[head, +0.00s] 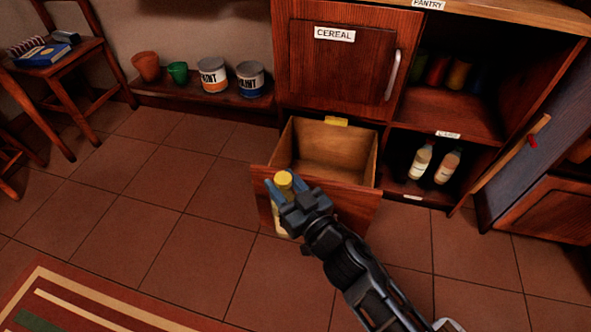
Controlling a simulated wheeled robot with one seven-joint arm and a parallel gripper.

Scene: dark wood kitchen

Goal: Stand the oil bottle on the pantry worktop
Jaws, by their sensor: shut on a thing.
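My gripper (286,187) is shut on a bottle with a yellow cap (284,178), which I take to be the oil bottle. Its pale lower body (280,224) shows below the fingers, in front of the open drawer's front panel. The gripper hides most of the bottle, so its label cannot be read. The bottle looks roughly upright. The pantry worktop (520,14) is the light wood top at the upper right edge, above the sign reading PANTRY (428,5). Only its front strip is in view, and the bottle is well below it.
The open drawer (330,145) looks empty and juts out below the closed CEREAL door (340,65). Two bottles (420,162) (447,166) stand in the lower right compartment. Dim jars (458,75) stand above. A cabinet door (540,120) stands open at right.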

